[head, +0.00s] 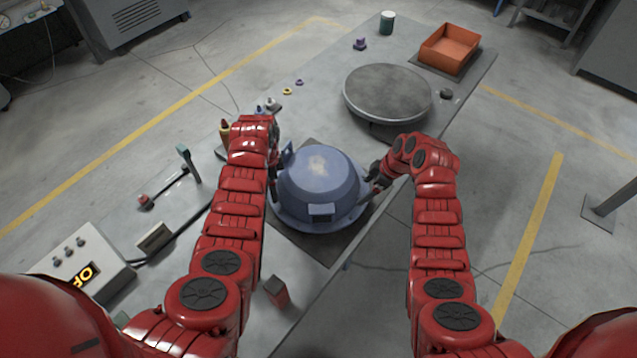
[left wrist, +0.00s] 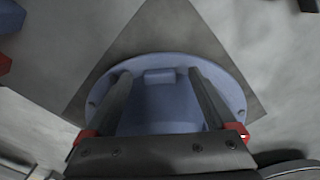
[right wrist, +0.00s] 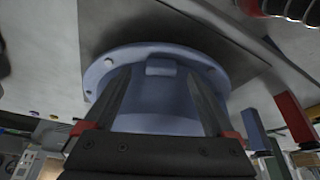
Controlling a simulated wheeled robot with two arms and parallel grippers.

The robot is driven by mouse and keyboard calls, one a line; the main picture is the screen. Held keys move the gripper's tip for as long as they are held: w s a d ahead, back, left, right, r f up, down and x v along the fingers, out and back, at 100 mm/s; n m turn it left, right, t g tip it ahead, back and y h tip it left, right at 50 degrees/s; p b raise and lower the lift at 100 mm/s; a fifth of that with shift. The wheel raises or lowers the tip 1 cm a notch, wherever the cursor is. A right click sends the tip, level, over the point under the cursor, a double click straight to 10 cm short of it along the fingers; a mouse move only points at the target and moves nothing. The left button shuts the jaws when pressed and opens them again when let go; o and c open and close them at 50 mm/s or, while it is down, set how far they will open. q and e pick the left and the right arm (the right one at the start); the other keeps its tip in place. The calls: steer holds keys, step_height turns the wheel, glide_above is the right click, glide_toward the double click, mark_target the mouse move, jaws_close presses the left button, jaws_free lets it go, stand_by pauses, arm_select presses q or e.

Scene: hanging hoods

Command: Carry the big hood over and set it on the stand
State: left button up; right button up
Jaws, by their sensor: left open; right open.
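The big hood (head: 318,172) is a blue-grey dome with a wide flange and a small box on its front. It sits on a dark square mat (head: 322,245) on the bench. The stand (head: 388,92) is a round grey disc farther back, with nothing on it. My right gripper (head: 374,183) is at the hood's right side, open. My left gripper (head: 274,172) is at its left side, partly hidden by my arm. In the left wrist view the hood (left wrist: 160,108) shows between open fingers; the right wrist view shows the hood (right wrist: 160,105) likewise. Contact cannot be told.
An orange bin (head: 448,50) and a dark green-white can (head: 387,22) stand at the bench's far end. A purple knob-like part (head: 360,44) lies near the stand. A control box (head: 82,262) and small tools are on the left. The bench between hood and stand looks mostly clear.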

arm_select(q)
steer(key=shift+f, duration=0.65)
arm_select(e)
steer(key=shift+a+f, duration=0.25)
steer(key=shift+f, duration=0.45)
arm_select(q)
jaws_close()
arm_select(e)
jaws_close()
steer(key=shift+r, duration=0.1)
